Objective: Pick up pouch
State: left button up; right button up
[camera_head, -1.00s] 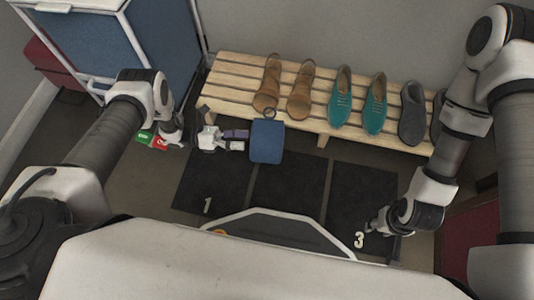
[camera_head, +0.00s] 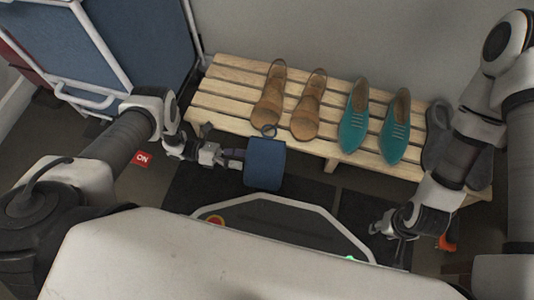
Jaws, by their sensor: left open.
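The blue pouch (camera_head: 265,164), with a ring (camera_head: 268,130) at its top, is upright at the front edge of the wooden bench. How it is held there is unclear. My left gripper (camera_head: 238,159) is open at the pouch's left edge, its fingers pointing right. I cannot tell whether they touch the pouch or reach around its edge. My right gripper (camera_head: 384,229) is low at the right, well away from the pouch, and its finger gap is unclear.
The slatted bench (camera_head: 225,92) carries brown shoes (camera_head: 307,105), teal shoes (camera_head: 354,130) and dark grey shoes (camera_head: 436,140). A blue cabinet with white rails (camera_head: 100,40) stands at the left. Dark mats (camera_head: 190,190) lie on the floor before the bench.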

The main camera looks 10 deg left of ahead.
aim_at(261, 164)
pick_arm(q)
jog(key=d+b, duration=0.2)
jog(key=d, duration=0.4)
jog(key=shift+d+b, duration=0.4)
jog(key=shift+s+d+r, duration=0.1)
jog(key=shift+d+r, duration=0.05)
jog(key=shift+d, duration=0.05)
grip_shut()
jog(key=shift+r, duration=0.1)
